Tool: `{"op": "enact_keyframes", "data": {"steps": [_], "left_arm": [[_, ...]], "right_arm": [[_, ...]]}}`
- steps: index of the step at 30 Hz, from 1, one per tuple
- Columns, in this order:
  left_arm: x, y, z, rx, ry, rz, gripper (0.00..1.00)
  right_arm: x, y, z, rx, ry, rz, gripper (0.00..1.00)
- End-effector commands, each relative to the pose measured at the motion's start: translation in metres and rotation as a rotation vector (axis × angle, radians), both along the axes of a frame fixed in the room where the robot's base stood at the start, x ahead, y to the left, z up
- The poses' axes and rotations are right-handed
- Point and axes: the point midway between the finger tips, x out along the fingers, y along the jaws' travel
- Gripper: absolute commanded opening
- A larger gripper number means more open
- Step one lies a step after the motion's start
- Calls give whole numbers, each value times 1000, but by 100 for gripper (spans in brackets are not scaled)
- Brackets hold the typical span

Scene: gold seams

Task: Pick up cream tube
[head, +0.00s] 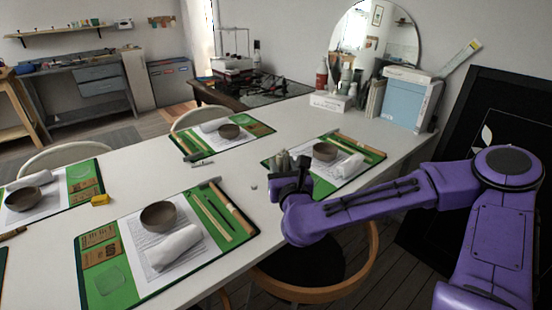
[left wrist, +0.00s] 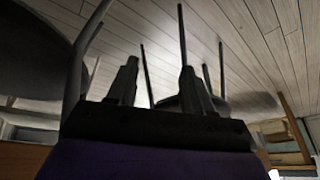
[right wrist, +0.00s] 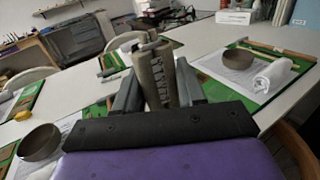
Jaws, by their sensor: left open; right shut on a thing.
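The cream tube (right wrist: 157,80) is a grey-beige tube with dark lettering, upright between my right gripper's fingers in the right wrist view. My right gripper (right wrist: 158,92) is shut on it. In the head view my right gripper (head: 292,178) is over the white table, beside the right-hand green mat, and the tube's top (head: 282,160) shows just behind the fingers.
The white table (head: 262,211) holds several green mats (head: 247,236) with bowls (head: 160,216), rolled white cloths (head: 172,247) and sticks. A chair (head: 318,292) stands under the purple forearm. Bottles and a blue box (head: 405,104) stand at the table's far end.

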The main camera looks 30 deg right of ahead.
Motion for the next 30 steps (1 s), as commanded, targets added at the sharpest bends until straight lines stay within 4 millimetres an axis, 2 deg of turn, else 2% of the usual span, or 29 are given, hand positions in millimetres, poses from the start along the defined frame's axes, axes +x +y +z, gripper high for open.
{"op": "enact_keyframes", "data": {"steps": [1,3,12,18,24,30], "left_arm": [[0,0,10,0,0,0,51],[0,0,19,0,0,0,51],[0,0,89,0,0,0,51],[0,0,122,0,0,0,51],[0,0,130,0,0,0,51],[0,0,129,0,0,0,51]], "right_arm": [[-11,3,11,4,-4,1,9],[-24,7,18,1,-2,2,9],[-35,9,26,-11,7,-8,9],[-52,15,30,-3,3,1,9],[-63,18,29,0,-1,-1,9],[-64,18,28,0,-1,-1,9]]}}
